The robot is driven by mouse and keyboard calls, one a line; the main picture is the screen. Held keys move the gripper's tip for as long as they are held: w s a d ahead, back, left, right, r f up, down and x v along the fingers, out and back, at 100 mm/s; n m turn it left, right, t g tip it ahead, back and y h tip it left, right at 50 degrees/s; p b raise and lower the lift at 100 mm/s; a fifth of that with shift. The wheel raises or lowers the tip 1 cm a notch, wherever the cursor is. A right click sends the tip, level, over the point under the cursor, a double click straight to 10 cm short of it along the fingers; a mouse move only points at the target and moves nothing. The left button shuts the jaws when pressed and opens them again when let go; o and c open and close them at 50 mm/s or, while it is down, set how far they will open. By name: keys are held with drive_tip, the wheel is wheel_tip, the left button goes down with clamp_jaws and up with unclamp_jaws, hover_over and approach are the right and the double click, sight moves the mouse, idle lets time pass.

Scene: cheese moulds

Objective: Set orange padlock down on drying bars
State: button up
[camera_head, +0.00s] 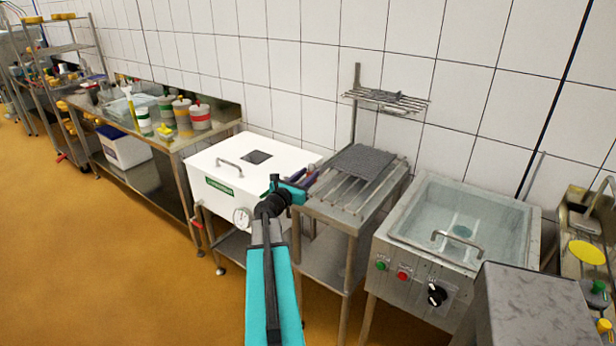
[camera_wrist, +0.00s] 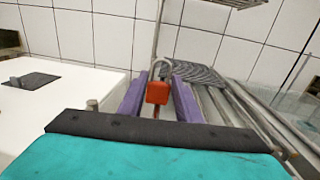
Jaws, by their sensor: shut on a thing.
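The orange padlock (camera_wrist: 157,92) shows in the wrist view with its grey shackle pointing up. It is between the two purple fingers of my gripper (camera_wrist: 158,98), which is shut on it. In the head view my gripper (camera_head: 307,182) is over the left edge of the drying bars (camera_head: 347,199), and the padlock cannot be made out there. The drying bars form a metal rack on a steel stand, also seen at the right in the wrist view (camera_wrist: 222,106). I cannot tell whether the padlock touches the bars.
A dark grey mat (camera_head: 363,161) lies on the back of the bars. A small wire shelf (camera_head: 386,98) is above on a post. A white vat (camera_head: 225,168) stands left, a steel water basin (camera_head: 455,225) right. The front bars are bare.

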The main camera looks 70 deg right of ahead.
drive_tip(key=o, duration=1.1)
drive_tip(key=shift+r, duration=0.15)
drive_tip(key=shift+w+a+b, duration=0.35)
drive_tip(key=shift+a+b, duration=0.15)
drive_tip(key=shift+a, duration=1.5)
drive_tip(key=shift+w+a+b, duration=0.35)
drive_tip(key=shift+a+b, duration=0.2)
drive_tip(key=shift+a, duration=1.4)
drive_tip(key=shift+w+a+b, duration=0.35)
drive_tip(key=shift+a+b, duration=0.15)
drive_tip(key=shift+a, duration=1.5)
